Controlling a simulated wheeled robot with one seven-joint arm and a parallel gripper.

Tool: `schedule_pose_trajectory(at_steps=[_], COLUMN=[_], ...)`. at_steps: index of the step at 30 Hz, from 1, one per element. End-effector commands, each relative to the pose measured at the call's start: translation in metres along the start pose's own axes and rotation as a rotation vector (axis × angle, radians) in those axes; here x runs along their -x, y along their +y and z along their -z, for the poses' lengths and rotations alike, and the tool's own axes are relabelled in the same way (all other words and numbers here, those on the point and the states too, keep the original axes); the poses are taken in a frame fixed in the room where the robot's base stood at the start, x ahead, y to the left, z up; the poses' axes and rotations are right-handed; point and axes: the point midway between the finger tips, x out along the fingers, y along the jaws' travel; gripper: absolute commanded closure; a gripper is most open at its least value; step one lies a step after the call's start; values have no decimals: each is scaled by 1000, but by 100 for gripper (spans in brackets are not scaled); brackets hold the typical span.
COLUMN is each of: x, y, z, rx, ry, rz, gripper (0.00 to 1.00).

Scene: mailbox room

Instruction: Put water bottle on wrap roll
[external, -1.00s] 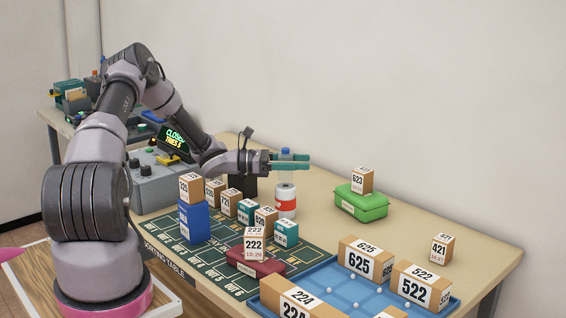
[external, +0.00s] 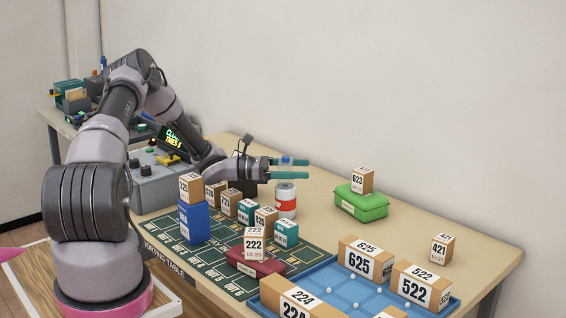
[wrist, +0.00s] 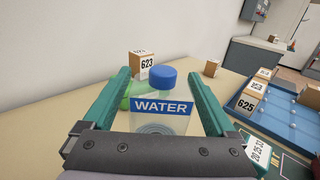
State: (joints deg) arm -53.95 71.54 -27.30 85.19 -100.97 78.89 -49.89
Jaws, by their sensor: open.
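The clear water bottle (wrist: 161,106) with a blue cap and blue WATER label stands upright between my fingers in the wrist view. In the external view only its blue part (external: 287,160) shows clearly; the fingers hide much of the rest. My gripper (external: 290,168) is open around the bottle, and the wrist view shows its teal fingers (wrist: 164,98) spread to either side. A white and red cylinder (external: 285,203), which looks like the wrap roll, stands on the table just below my gripper. I cannot tell for certain whether the bottle touches its top.
A green case (external: 362,203) carrying box 623 (external: 362,179) lies to the right. Several small boxes, a blue block (external: 194,222) and a red case (external: 255,262) stand left and in front. A blue tray (external: 325,280) holds larger boxes. The table behind my gripper is clear.

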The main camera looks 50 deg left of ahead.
Motion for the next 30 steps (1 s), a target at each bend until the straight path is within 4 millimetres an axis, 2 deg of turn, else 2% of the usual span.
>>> schedule_pose_trajectory(at_steps=[12, 16, 21, 30], x=[84, 104, 117, 119], y=[1, 1, 0, 0], z=[1, 1, 1, 1], rx=[2, 1, 3, 2], ry=[1, 1, 0, 0], rz=[-5, -4, -2, -1], gripper=[9, 9, 9, 9])
